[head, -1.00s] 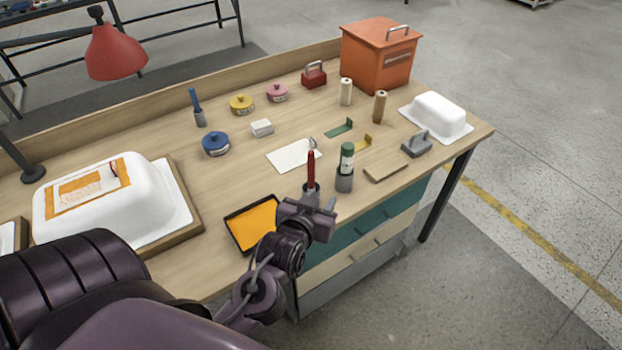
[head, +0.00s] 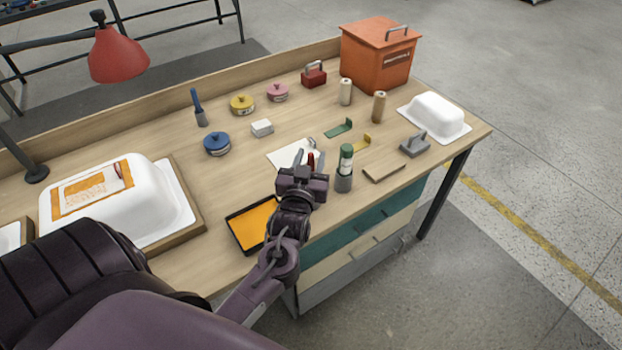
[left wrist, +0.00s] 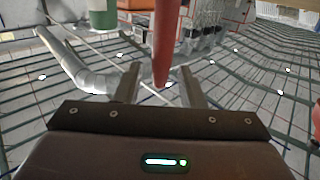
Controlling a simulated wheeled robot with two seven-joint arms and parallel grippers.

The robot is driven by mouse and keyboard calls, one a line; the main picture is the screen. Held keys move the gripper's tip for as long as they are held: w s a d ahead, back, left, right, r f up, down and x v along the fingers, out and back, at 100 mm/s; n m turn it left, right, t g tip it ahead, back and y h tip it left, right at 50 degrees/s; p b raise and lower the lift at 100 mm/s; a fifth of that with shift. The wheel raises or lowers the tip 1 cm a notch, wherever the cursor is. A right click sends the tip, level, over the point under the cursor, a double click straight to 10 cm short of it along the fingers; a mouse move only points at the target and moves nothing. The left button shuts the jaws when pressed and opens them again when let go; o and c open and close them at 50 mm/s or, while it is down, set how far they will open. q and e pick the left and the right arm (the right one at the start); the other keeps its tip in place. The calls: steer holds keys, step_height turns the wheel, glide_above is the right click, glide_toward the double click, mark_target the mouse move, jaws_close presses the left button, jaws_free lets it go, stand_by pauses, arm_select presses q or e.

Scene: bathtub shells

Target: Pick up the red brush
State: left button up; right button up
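The red brush (head: 311,158) shows only as a small piece of red handle behind my left gripper (head: 308,161); its cup is hidden. In the left wrist view, the red handle (left wrist: 165,38) comes down from the top, its narrow end between the two fingertips (left wrist: 160,84). The fingers are apart, with a gap visible on both sides of the handle, so they are open. The right gripper is not in view.
A green-topped bottle in a grey cup (head: 344,181) stands just right of my left gripper. An orange tray (head: 231,217) lies to its left, and a white card (head: 284,157) lies behind. A grey block with a handle (head: 415,145) sits further right.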

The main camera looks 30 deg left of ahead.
arm_select(q)
steer(key=shift+w+a, duration=0.2)
steer(key=shift+w, duration=0.35)
jaws_close()
